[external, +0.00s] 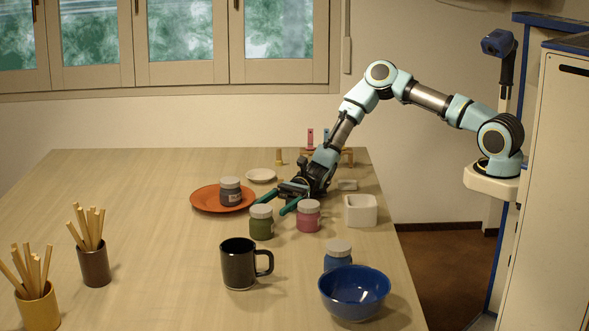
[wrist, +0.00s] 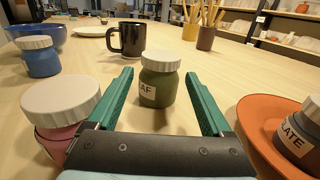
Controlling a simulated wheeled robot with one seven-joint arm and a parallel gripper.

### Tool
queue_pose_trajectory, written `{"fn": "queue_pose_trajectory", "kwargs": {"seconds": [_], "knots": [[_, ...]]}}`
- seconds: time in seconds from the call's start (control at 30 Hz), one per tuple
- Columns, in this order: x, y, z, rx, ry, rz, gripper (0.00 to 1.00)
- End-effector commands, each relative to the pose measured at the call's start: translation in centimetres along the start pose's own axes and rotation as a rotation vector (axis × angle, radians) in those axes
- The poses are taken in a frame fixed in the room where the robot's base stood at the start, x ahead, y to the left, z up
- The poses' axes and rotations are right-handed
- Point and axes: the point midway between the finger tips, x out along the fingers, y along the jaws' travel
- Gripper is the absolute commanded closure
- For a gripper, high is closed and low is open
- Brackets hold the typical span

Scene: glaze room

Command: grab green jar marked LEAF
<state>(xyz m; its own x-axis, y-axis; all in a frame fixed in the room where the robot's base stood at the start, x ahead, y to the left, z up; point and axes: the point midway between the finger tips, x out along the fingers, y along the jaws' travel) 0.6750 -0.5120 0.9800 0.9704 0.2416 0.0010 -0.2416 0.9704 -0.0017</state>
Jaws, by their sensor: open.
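The green jar (wrist: 160,86) has a pale lid and a white label on which "AF" can be read; it stands upright on the table. In the wrist view it is just ahead of my gripper (wrist: 157,92), between the lines of the two fingers, apart from both. My gripper is open, with its green fingers spread low over the table. In the external view the green jar (external: 262,224) stands just in front of my gripper (external: 273,206). A finger passes close behind its lid; whether they touch is hidden there.
A pink jar (external: 308,217) stands close on one side of my gripper, and an orange plate (external: 207,205) with a dark jar (external: 231,192) on the other. A black mug (external: 239,264), a blue jar (external: 338,256) and a blue bowl (external: 354,294) stand beyond.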

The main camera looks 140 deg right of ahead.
Motion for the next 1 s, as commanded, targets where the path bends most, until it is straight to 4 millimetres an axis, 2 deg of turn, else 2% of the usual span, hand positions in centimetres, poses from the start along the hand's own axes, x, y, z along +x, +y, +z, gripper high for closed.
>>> {"fn": "queue_pose_trajectory", "kwargs": {"seconds": [0.13,0.43,0.77,1.0], "knots": [[1.1,0.0,0.1,0.002,0.0,0.0,0.16],[5.7,0.0,0.2,0.002,0.001,0.0,0.16],[6.4,-0.1,-0.1,0.001,0.001,-0.002,0.16],[6.4,-0.1,-0.1,0.001,0.001,-0.002,0.42]]}}
